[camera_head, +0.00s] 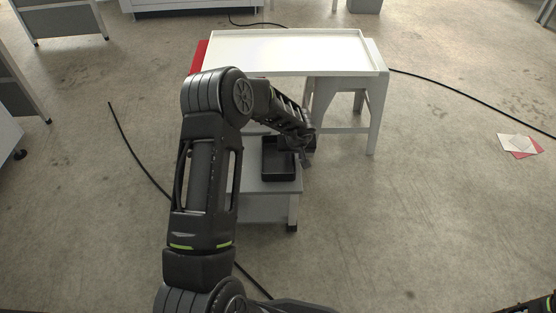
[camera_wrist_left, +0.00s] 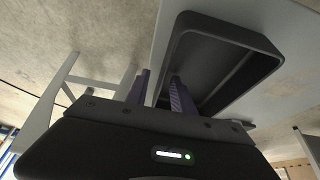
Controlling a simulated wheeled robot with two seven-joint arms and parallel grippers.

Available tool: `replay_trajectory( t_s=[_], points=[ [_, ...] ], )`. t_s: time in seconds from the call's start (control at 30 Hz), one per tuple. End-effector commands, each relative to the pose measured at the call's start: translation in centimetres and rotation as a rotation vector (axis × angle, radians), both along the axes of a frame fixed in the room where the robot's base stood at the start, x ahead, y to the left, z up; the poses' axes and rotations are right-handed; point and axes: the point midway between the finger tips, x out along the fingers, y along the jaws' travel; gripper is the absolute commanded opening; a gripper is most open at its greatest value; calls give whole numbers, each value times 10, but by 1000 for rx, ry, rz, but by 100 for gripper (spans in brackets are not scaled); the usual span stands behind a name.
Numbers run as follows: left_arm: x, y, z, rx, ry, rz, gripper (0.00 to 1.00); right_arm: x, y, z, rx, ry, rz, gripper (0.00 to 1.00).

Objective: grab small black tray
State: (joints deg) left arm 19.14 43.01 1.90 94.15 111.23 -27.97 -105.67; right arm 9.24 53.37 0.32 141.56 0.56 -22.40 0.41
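The small black tray (camera_head: 277,168) is a rectangular open tray on a low grey stand, in front of the white-topped table. It also shows large in the left wrist view (camera_wrist_left: 238,38). My left gripper (camera_head: 306,156) is at the tray's right side in the head view. In the left wrist view its two purple fingers (camera_wrist_left: 160,92) are apart, with one tray wall seeming to lie between them. One finger overlaps the tray's inside and the other is outside. I cannot tell whether they touch the wall. My right gripper is out of view.
The grey stand (camera_head: 264,206) has bare top around the tray. Behind it is a table with a large white tray top (camera_head: 290,52) and grey legs. A red panel (camera_head: 198,56) is at its left. Black cables (camera_head: 140,160) cross the floor. Flat red and white pieces (camera_head: 519,145) lie at right.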

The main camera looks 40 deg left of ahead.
Motion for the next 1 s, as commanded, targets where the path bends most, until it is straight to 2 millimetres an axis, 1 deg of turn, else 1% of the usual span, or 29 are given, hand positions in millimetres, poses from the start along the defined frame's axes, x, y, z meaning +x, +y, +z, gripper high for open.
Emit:
replay_trajectory(
  t_s=[0.2,0.23,0.57,1.0],
  points=[
    [0,0,0,0,0,0,29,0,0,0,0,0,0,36],
    [0,0,0,0,0,0,27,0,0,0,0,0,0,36],
    [0,0,0,0,0,0,0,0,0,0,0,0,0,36],
    [0,0,0,0,0,0,0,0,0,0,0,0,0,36]
  ],
)
